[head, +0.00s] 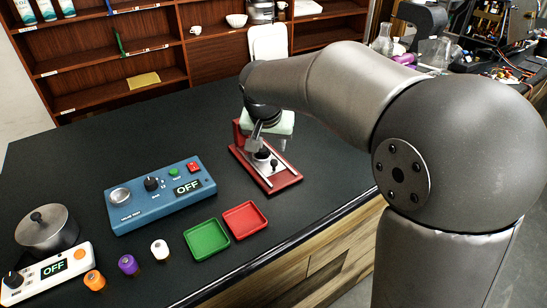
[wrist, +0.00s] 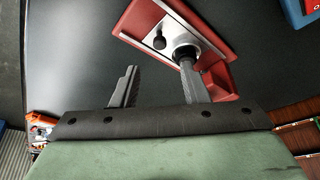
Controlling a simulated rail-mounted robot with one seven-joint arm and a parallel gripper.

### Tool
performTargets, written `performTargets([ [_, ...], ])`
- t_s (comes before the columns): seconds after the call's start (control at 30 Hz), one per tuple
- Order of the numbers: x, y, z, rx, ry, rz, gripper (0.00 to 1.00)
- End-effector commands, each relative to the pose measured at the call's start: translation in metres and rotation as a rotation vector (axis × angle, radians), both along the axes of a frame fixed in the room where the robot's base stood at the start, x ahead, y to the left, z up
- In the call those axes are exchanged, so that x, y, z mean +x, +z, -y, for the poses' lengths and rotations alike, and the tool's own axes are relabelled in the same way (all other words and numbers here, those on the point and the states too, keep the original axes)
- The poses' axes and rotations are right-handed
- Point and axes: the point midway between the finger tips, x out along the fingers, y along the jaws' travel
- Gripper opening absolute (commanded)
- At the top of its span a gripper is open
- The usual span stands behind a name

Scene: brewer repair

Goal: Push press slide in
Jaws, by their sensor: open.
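The red press (head: 287,183) stands on the dark table, below my gripper in the head view. It also shows at the top of the wrist view (wrist: 222,82), with two metal rails, a pale slide plate between them, a small black knob (wrist: 159,42) and a round metal collar (wrist: 186,53). My gripper (wrist: 157,66) is open, its two fingers apart. In the wrist view the right finger overlaps the collar, and the left finger is over bare table. I cannot tell whether the finger touches the press. In the head view my gripper (head: 268,137) hides the press's back part.
A blue control box (head: 150,212) reading OFF stands left of the press. Green (head: 207,240) and red (head: 246,221) trays lie in front. A pot (head: 46,228), a white control box (head: 50,272) and small capped jars stand at lower left. The table behind is clear.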

Motion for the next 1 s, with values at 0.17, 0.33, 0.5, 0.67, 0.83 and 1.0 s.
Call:
performTargets([
  [0.17, 0.014, -0.037, 0.004, -0.002, 0.0, -0.005, 0.41],
  [0.33, 0.026, -0.064, 0.006, -0.001, -0.001, -0.002, 0.41],
  [0.5, 0.032, -0.079, 0.007, -0.001, 0.0, -0.001, 0.41],
  [0.67, 0.034, -0.084, 0.008, -0.001, 0.0, -0.001, 0.41],
  [0.83, 0.034, -0.084, 0.008, 0.0, 0.0, 0.0, 0.41],
  [1.0, 0.034, -0.083, 0.008, 0.0, 0.0, 0.0, 0.02],
])
